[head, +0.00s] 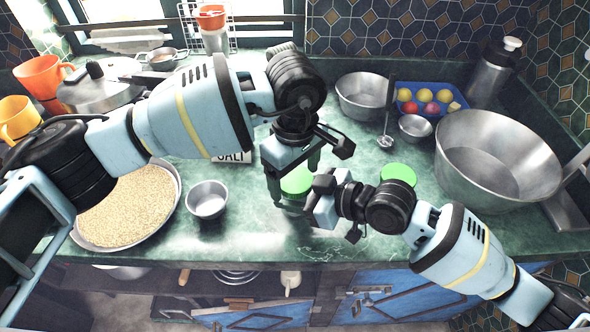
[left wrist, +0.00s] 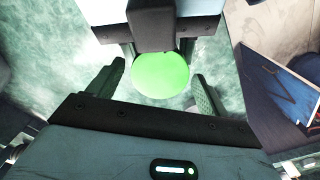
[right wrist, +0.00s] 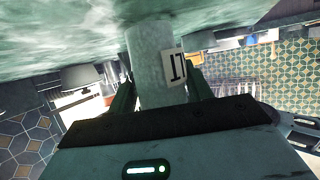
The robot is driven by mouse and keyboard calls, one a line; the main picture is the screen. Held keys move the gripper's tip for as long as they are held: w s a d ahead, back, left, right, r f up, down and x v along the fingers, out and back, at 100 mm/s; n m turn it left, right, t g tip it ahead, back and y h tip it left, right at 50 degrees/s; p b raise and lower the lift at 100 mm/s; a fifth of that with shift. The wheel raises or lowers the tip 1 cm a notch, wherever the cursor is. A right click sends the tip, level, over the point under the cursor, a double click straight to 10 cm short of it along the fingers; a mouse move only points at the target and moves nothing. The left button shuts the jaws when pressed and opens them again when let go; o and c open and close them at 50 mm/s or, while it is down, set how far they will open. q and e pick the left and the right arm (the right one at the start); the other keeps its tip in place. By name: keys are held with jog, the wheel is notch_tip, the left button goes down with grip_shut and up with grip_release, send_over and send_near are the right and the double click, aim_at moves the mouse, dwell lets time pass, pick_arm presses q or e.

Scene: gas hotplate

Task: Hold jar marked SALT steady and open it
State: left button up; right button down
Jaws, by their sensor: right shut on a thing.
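A jar with a round green lid (head: 297,181) stands on the green counter near its front edge. The lid also shows in the left wrist view (left wrist: 160,76). In the right wrist view the pale jar body (right wrist: 150,55) carries a partly visible, inverted label that seems to end in LT. My right gripper (head: 318,190) is shut on the jar's body below the lid, coming from the right. My left gripper (left wrist: 160,92) is open above the jar, its fingers on either side of the lid with gaps. Its arm covers part of a white SALT label (head: 236,157) in the head view.
A second green lid (head: 398,174) lies right of my right gripper. A small metal bowl (head: 207,199) and a grain-filled pan (head: 130,208) are on the left. A large metal bowl (head: 497,160) stands on the right. A ladle (head: 386,140) and coloured tray (head: 432,101) are behind.

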pick_arm(q)
jog(key=c, duration=0.9)
jog(key=n, duration=0.4)
jog(key=shift+n, duration=0.4)
jog(key=n, duration=0.5)
jog(key=shift+r, duration=0.25)
jog(key=shift+r, duration=0.75)
jog(key=shift+r, duration=0.25)
